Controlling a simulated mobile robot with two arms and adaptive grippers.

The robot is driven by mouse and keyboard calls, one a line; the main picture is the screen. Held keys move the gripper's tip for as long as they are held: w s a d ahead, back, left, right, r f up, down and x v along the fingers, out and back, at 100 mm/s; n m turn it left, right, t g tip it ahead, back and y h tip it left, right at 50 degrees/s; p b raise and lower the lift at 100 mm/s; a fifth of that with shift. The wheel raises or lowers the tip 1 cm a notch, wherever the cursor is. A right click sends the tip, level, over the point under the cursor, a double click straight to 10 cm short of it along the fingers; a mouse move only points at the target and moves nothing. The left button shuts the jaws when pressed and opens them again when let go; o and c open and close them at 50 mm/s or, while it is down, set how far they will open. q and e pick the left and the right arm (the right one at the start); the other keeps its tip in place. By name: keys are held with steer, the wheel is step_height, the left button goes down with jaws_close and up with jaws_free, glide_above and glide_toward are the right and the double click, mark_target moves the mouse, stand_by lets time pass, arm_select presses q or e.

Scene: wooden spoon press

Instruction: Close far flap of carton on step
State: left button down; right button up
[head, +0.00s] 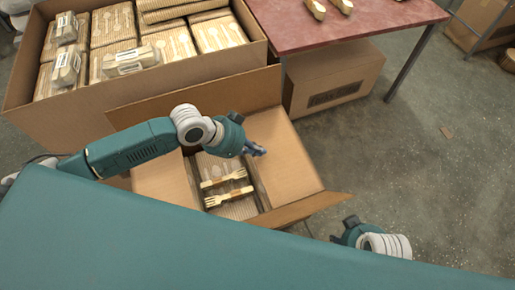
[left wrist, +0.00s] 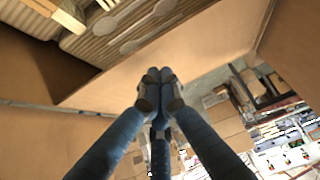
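The open carton (head: 316,206) stands in the middle of the head view, with wooden forks and ribbed packs (head: 226,185) showing inside. Its far flap (head: 195,97) stands up along the back edge. The left flap (head: 160,181) and right flap (head: 288,155) look folded inward, leaving a gap between them. The near flap shows partly at the front. My left gripper (head: 257,150) is above the right flap, in front of the far flap, and looks empty. In the left wrist view its fingertips (left wrist: 158,88) are together. My right gripper (head: 347,230) is right of the carton, its fingers mostly hidden.
A large open box (head: 180,82) of cutlery packs stands just behind the far flap. A red-topped table (head: 345,25) is at the back right, with a closed carton (head: 335,75) beneath it. The concrete floor at right is mostly clear.

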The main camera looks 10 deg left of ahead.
arm_select(q)
steer(key=v, duration=1.2)
